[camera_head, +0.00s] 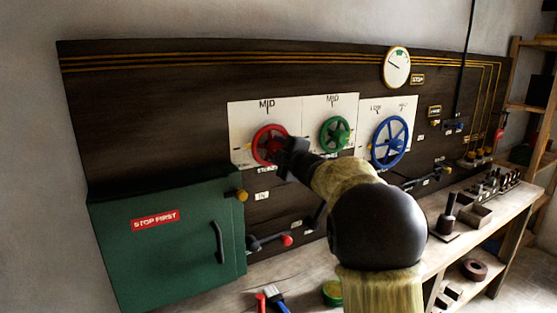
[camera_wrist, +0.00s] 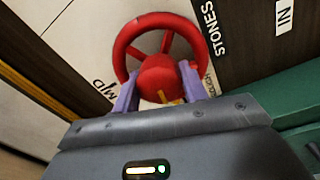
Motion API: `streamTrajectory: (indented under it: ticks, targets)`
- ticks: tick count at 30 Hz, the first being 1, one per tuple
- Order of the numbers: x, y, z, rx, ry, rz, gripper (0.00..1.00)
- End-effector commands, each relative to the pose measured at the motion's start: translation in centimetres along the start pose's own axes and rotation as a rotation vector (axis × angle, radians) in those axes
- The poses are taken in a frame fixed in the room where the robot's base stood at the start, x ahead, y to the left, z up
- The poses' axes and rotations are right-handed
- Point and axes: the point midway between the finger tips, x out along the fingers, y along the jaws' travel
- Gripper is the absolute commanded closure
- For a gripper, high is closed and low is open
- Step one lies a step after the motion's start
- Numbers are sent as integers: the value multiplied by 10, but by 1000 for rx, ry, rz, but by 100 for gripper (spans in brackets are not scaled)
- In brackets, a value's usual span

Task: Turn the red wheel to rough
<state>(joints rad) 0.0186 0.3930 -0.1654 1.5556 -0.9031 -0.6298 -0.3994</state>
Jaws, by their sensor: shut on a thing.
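The red wheel (camera_head: 264,146) is on a white plate marked MID at its top, left of the green wheel. In the wrist view the red wheel (camera_wrist: 163,45) fills the upper middle, with the purple fingers of my gripper (camera_wrist: 160,92) on either side of its red hub. My gripper (camera_head: 285,150) is shut on the red wheel. A yellow mark shows between the fingers. The word STONES stands beside the plate, and a partly covered label by the right finger ends in what looks like "OUGH". My gripper hides part of the wheel's lower right in the head view.
A green wheel (camera_head: 334,134) and a larger blue wheel (camera_head: 390,141) are to the right on the dark board. A green cabinet (camera_head: 180,265) marked STOP FIRST stands at lower left. A lever with a red knob (camera_head: 287,240) sticks out below. The wooden bench (camera_head: 440,255) carries tools.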

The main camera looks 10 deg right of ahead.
Motion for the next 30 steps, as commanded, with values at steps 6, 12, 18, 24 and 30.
streamTrajectory:
  ticks: [6, 12, 18, 24, 30]
  targets:
    - [0, -3, 1, -109, 2, -2, 80]
    - [0, -2, 0, -149, 2, -2, 80]
    - [0, -1, 0, -155, 3, -3, 80]
    - [0, -2, 0, -155, 3, -3, 53]
    - [0, -1, 0, -153, 3, -2, 35]
